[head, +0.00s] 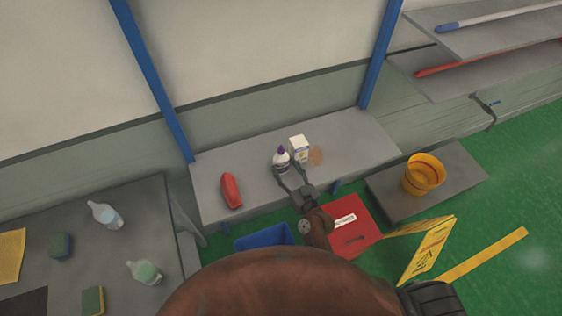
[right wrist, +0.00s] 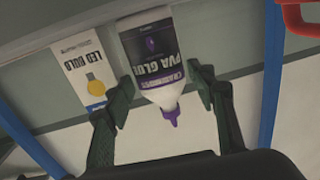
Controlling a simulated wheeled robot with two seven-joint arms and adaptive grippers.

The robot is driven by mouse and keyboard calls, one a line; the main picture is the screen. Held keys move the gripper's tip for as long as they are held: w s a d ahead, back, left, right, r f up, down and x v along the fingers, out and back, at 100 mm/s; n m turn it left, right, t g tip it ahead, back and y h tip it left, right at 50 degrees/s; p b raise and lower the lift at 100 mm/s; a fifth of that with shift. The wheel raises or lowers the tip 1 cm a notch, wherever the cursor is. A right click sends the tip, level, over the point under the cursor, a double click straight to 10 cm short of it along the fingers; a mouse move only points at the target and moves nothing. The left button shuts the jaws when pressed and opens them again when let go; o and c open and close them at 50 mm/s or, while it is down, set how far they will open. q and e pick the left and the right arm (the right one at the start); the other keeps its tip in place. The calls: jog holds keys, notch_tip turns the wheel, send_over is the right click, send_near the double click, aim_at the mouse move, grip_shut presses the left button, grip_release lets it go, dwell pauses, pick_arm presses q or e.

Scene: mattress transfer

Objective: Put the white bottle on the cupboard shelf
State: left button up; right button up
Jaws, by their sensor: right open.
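The white bottle (head: 281,162), with a purple cap, stands on a grey bench (head: 350,150) in the head view. In the right wrist view the bottle (right wrist: 150,55) reads PVA glue, and its purple tip points down in the picture. My right gripper (head: 288,181) is open right at the bottle. In the right wrist view its fingers lie on either side of the bottle, with a gap visible at least on the right. Grey shelves (head: 500,32) show at the upper right; I cannot tell whether they are the cupboard's. My left gripper is not in view.
A white LED bulb box (head: 299,147) stands close beside the bottle, near the left finger in the wrist view. A red item (head: 231,190) lies on the bench's left.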

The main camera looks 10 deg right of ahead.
aim_at(284, 165)
jog(key=x, duration=0.4)
jog(key=shift+f+p, duration=0.15)
jog(key=shift+p, duration=0.2)
jog(key=shift+c, duration=0.4)
jog(key=c, duration=1)
